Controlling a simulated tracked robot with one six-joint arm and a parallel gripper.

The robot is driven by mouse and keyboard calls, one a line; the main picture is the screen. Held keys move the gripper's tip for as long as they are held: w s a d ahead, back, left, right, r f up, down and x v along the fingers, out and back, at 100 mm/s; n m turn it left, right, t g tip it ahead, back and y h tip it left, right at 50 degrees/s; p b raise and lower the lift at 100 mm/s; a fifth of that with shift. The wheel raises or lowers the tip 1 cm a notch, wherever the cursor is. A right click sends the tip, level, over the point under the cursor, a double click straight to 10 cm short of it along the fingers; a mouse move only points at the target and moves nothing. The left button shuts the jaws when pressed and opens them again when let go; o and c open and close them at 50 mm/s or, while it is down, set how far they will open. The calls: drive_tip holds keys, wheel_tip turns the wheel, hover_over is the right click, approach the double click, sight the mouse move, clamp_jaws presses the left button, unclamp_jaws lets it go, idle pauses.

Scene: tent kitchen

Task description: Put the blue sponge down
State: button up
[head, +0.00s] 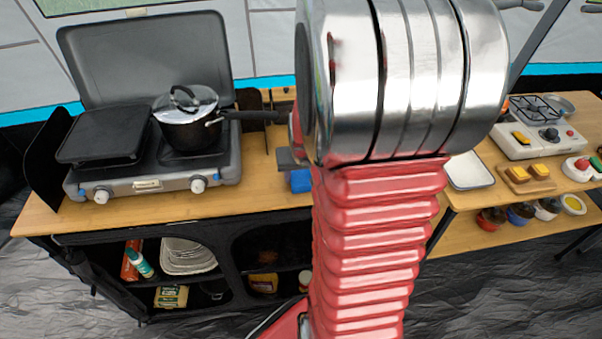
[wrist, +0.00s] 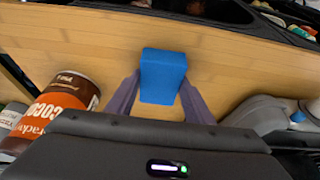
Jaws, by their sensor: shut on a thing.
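The blue sponge (wrist: 163,76) is a small blue block, held between the two fingers of my gripper (wrist: 160,88) in the wrist view. My gripper is shut on it, over the wooden counter (wrist: 220,55). In the head view part of the blue sponge (head: 299,181) shows just left of my red arm, near the front edge of the counter (head: 240,200). A grey part of my gripper (head: 288,158) shows above it. My arm hides the rest. I cannot tell whether the sponge touches the counter.
A camping stove (head: 150,165) with a lidded pot (head: 187,115) stands left of the gripper. The pot's handle reaches toward my arm. A cocoa can (wrist: 62,105) is left of the gripper in the wrist view. A white tray (head: 468,171) lies right of my arm.

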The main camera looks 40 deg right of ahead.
drive_tip(key=o, duration=0.9)
drive_tip(key=shift+o, duration=0.2)
drive_tip(key=v, duration=1.2)
drive_tip(key=s+a+r+n+y, duration=0.1)
drive_tip(key=s+a+r+n, duration=0.1)
drive_tip(key=a, duration=0.6)
drive_tip(key=s+a+r+n+t, duration=0.1)
drive_tip(key=s+a+r+n, duration=0.1)
drive_tip(key=a, duration=0.6)
drive_tip(key=s+a+r+n+t+y, duration=0.1)
drive_tip(key=s+a+r+n, duration=0.1)
drive_tip(key=a, duration=0.6)
drive_tip(key=shift+r+n+y, duration=0.3)
drive_tip(key=shift+r+n, duration=0.1)
drive_tip(key=shift+r, duration=0.4)
drive_tip(key=shift+o, duration=0.3)
drive_tip(key=shift+s+a, duration=0.1)
